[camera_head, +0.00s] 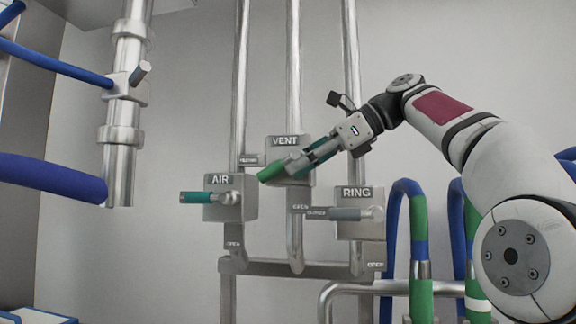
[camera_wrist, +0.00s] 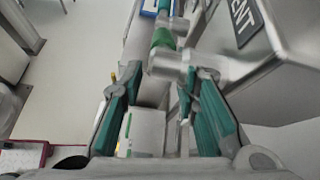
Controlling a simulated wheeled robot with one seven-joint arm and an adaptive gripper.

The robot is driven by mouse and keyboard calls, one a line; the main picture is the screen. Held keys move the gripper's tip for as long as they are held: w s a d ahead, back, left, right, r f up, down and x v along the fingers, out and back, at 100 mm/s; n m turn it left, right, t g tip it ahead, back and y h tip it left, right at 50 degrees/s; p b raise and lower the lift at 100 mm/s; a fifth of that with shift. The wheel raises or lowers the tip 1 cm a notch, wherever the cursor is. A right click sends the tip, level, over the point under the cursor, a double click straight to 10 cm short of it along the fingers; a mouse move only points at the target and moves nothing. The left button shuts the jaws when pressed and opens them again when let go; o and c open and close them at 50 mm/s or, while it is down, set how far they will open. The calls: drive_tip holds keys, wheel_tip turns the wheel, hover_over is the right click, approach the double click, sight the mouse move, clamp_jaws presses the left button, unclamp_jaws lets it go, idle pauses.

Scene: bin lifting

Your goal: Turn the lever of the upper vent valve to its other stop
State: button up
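The upper valve is a grey box labelled VENT (camera_head: 284,142) on the middle pipe of the wall panel. Its lever (camera_head: 271,172) has a green grip and points to the lower left, towards the CLOSED tag side. My gripper (camera_head: 302,160) reaches in from the right, close to the valve, and partly hides the lever's base. In the wrist view, my gripper (camera_wrist: 168,75) has its two teal fingers apart. The lever's metal base and green grip (camera_wrist: 162,38) lie just ahead, between the lines of the fingers. I cannot tell whether a finger touches it.
The AIR valve (camera_head: 243,182) with a teal lever is at the lower left, close to the VENT lever's tip. Blue and green hoses (camera_head: 419,235) stand at the right.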

drive_tip(key=d, duration=0.6)
drive_tip(key=s+d, duration=0.1)
drive_tip(key=d, duration=0.2)
drive_tip(key=shift+s, duration=0.1)
drive_tip(key=shift+c, duration=0.4)
